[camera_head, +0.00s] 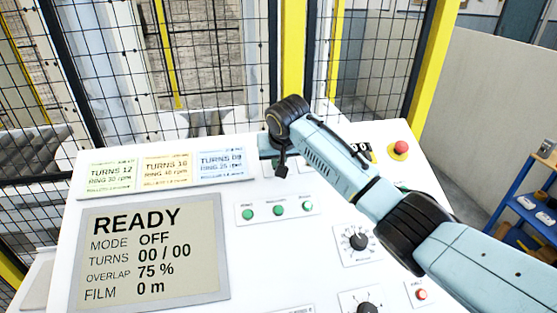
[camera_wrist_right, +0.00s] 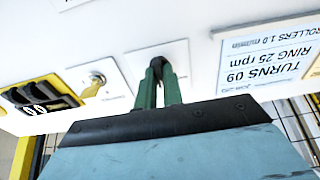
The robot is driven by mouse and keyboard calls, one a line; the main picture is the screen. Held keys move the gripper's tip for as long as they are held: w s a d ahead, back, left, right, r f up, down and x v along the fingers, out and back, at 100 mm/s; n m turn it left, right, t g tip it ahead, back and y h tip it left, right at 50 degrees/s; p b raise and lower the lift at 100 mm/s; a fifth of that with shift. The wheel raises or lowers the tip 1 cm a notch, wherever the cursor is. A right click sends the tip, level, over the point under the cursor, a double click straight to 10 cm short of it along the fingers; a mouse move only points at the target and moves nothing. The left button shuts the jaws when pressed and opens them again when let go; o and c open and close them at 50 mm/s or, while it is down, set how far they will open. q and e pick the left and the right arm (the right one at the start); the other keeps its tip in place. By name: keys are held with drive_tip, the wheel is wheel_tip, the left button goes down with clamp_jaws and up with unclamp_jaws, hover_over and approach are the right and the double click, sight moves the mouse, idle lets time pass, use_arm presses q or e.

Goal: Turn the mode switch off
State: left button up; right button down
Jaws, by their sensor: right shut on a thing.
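The mode switch (camera_wrist_right: 157,66) is a small dark knob on a white plate of the panel, seen in the right wrist view. My right gripper (camera_wrist_right: 159,80) is shut on it with its two green fingers, which hide most of the knob. In the head view my right arm reaches in from the right, and my right gripper (camera_head: 270,147) is at the top of the panel; its fingertips and the switch are mostly hidden there. The panel screen (camera_head: 150,245) reads READY, MODE OFF, TURNS 00 / 00. My left gripper is out of view.
The white panel (camera_head: 255,270) also bears green buttons (camera_head: 278,207), a dial (camera_head: 357,241) and a red emergency stop (camera_head: 399,149). A key switch (camera_wrist_right: 97,79) and a yellow-black block (camera_wrist_right: 40,96) sit beside my right gripper. A mesh fence (camera_head: 110,70) stands behind.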

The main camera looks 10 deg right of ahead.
drive_tip(key=shift+r, duration=0.1)
drive_tip(key=c, duration=1.5)
unclamp_jaws()
drive_tip(key=b+v, duration=0.2)
drive_tip(key=v, duration=1.1)
drive_tip(key=shift+s+r, duration=0.1)
drive_tip(key=shift+r, duration=0.05)
